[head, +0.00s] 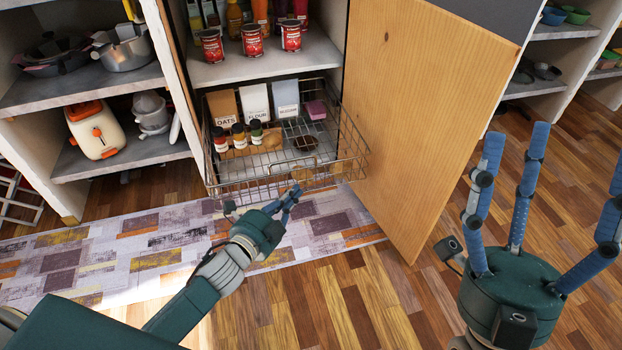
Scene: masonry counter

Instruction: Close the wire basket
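The wire basket (277,180) is pulled out of the lower part of the cupboard, past the shelf edge. It holds oats, flour and sugar packets, small spice jars, a pink box and a small dark bowl. My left gripper (294,192) is at the basket's front edge, its blue fingers close together near the wires. I cannot tell whether they touch or grip the wire. My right gripper (540,190) is at the right, well away from the basket, with its blue fingers spread and nothing between them.
The wooden cupboard door (425,110) stands open to the right of the basket. Red cans (252,41) and bottles stand on the shelf above. A patterned rug (120,250) lies on the wooden floor below. Side shelves hold pots and a toaster (95,130).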

